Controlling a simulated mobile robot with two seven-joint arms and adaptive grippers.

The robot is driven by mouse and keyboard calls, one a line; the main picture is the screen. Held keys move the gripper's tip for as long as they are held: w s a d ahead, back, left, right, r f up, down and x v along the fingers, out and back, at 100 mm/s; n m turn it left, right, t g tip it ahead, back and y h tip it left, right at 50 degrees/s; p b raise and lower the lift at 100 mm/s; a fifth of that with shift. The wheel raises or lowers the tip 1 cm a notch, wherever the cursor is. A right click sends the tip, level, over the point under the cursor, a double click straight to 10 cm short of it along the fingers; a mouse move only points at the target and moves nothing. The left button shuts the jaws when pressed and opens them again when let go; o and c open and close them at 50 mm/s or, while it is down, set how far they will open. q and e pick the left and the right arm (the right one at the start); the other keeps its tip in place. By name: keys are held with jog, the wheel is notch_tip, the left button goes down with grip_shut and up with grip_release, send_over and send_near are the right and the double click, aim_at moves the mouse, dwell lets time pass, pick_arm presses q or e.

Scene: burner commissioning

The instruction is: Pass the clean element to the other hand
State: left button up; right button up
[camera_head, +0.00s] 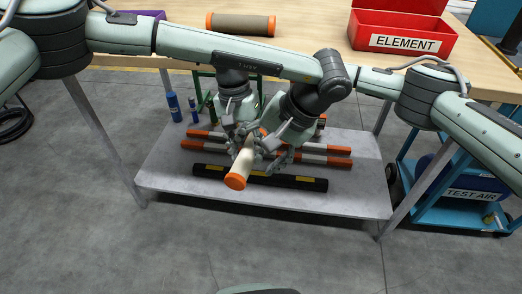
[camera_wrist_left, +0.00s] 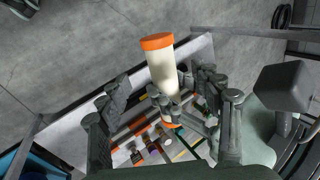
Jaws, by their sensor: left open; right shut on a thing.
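The clean element is a cream cylinder (camera_head: 243,164) with orange ends, tilted, its near end pointing toward me, above the lower shelf. My right gripper (camera_head: 246,137) is shut on its far part. My left gripper (camera_head: 266,152) is open close beside the element, on the right; the arms cross in the head view. In the left wrist view the element (camera_wrist_left: 164,72) stands out beyond and between the open left fingers (camera_wrist_left: 165,105), with the right gripper (camera_wrist_left: 185,112) around its lower part. Contact between left fingers and element cannot be told.
A brownish element with orange ends (camera_head: 241,24) lies on the wooden table (camera_head: 310,42). A red bin labelled ELEMENT (camera_head: 402,36) stands at the right. Orange-and-white bars (camera_head: 318,149) and a black-and-yellow bar (camera_head: 300,182) lie on the grey shelf (camera_head: 165,183) below. A blue cart (camera_head: 470,212) stands right.

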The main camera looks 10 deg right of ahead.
aim_at(245, 169)
pick_arm(q)
jog(key=x, duration=0.5)
jog(key=shift+a+f, duration=0.1)
jog(key=shift+f, duration=0.25)
jog(key=shift+c, duration=0.2)
jog(key=c, duration=1.2)
jog(key=shift+c, duration=0.3)
pick_arm(e)
jog(key=o, duration=1.3)
